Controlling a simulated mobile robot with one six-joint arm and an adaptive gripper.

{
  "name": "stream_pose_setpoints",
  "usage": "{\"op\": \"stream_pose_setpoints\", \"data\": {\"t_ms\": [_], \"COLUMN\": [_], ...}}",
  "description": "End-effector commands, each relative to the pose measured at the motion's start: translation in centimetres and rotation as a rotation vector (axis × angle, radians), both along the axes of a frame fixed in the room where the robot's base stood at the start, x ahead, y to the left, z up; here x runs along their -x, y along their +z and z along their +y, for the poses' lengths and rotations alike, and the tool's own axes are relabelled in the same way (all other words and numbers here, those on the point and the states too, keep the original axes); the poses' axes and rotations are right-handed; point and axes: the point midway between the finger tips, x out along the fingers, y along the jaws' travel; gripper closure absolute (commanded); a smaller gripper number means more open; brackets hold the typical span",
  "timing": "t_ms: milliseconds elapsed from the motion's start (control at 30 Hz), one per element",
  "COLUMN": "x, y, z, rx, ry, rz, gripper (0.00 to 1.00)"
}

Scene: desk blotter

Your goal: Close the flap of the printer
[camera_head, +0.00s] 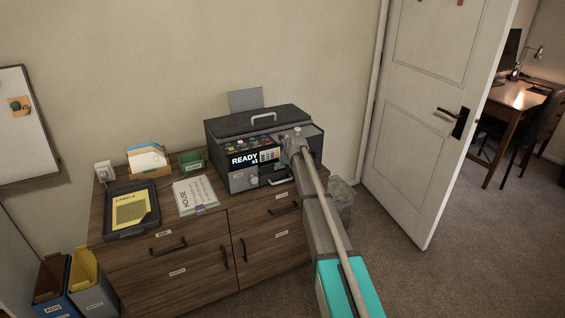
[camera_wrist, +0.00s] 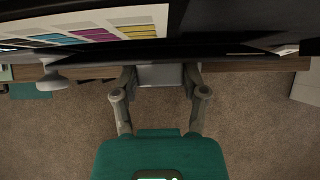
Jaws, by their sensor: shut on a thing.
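The black and grey printer (camera_head: 214,142) stands on the wooden cabinet, with a display reading READY x1 on its front. Its dark top lid (camera_head: 240,122) lies flat, with a light handle (camera_head: 263,117) on it. My gripper (camera_wrist: 160,76) is at the printer's front, shut on a light grey piece (camera_wrist: 160,75) between its fingertips. I cannot tell for certain whether that piece is the flap. In the head view my wrist covers the right part of the front. The wrist view also shows the printer's coloured chart (camera_wrist: 95,33) above the fingers.
On the wooden cabinet (camera_head: 180,262), left of the printer, are a black tray (camera_head: 112,232), a notebook (camera_head: 194,194), a green box (camera_head: 192,161) and a card holder (camera_head: 147,159). A bin (camera_head: 343,200) stands right of the cabinet, near the open door (camera_head: 425,110). Carpet is clear in front.

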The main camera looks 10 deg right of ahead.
Motion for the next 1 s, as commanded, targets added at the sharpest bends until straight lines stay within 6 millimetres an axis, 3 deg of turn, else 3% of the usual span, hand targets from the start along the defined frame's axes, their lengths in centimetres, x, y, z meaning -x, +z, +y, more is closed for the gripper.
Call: {"op": "stream_pose_setpoints", "data": {"t_ms": [400,967,1000], "x": [-1.13,-1.1,-1.1], "y": [0.79,0.72,0.72], "z": [0.4,0.43,0.43], "rx": [0.072,0.083,0.083], "ry": [0.003,0.002,0.002], "rz": [0.223,0.261,0.261], "gripper": [0.91,0.92,0.38]}}
